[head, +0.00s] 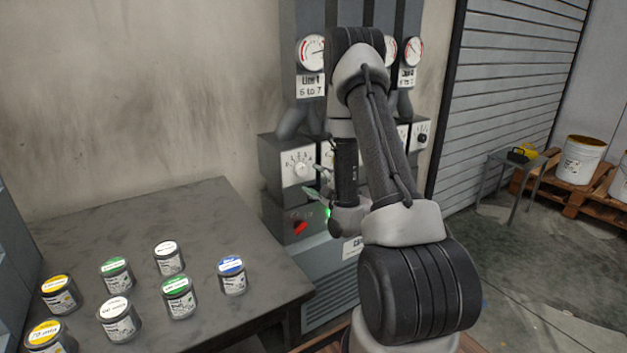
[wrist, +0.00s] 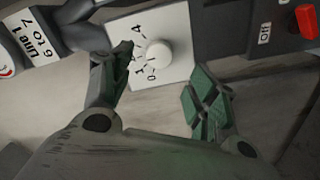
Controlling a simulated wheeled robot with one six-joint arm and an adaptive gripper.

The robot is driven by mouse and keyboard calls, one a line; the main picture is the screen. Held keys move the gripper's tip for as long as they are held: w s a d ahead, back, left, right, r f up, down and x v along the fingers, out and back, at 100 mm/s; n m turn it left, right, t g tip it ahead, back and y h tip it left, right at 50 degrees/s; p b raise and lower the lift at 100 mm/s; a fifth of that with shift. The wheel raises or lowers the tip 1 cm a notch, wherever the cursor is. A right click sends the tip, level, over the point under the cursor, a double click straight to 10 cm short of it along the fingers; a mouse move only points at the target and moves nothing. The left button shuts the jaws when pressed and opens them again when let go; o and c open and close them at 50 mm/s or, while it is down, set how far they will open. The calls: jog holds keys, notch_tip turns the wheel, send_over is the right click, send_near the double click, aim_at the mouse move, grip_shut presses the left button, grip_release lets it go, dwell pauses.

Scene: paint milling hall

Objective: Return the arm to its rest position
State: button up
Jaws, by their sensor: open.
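My arm rises in the middle of the head view, bent over in front of a control cabinet (head: 285,165). My gripper (head: 322,195) is partly hidden there behind my own arm. In the wrist view my gripper (wrist: 160,88) is open, its two green-padded fingers spread apart with nothing between them. A white round knob (wrist: 158,54) on a white numbered dial plate (wrist: 178,20) lies beyond the fingertips, and I see no clear contact. The same dial knob (head: 299,170) shows in the head view, left of my arm.
A dark table (head: 120,245) at left holds several paint tins (head: 168,258). Gauges (head: 311,52) sit above the dials. A red switch (head: 300,227) is low on the cabinet. At right are a small stand (head: 515,170), a pallet with buckets (head: 580,160) and open floor.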

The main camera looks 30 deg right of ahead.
dwell(0.4)
jog(key=s+d+f+m+g, duration=0.1)
jog(key=s+f+m+g, duration=0.3)
jog(key=f, duration=0.4)
jog(key=s+f+m+g, duration=0.2)
jog(key=s+f+g, duration=0.2)
jog(key=f+g, duration=0.25)
jog(key=s+r+m+g+h, duration=0.1)
jog(key=s+m+g, duration=0.2)
jog(key=s, duration=0.3)
jog(key=s+a+r+m, duration=0.1)
jog(key=s+a+r, duration=0.2)
jog(key=s+r, duration=0.3)
jog(key=s+a+r+m, duration=0.1)
jog(key=s+a+r, duration=0.3)
jog(key=r, duration=1.2)
jog(key=s+a+r+m, duration=0.1)
jog(key=s+a+r, duration=0.3)
jog(key=s+r, duration=0.5)
jog(key=shift+a+r, duration=0.25)
jog(key=shift+r, duration=0.65)
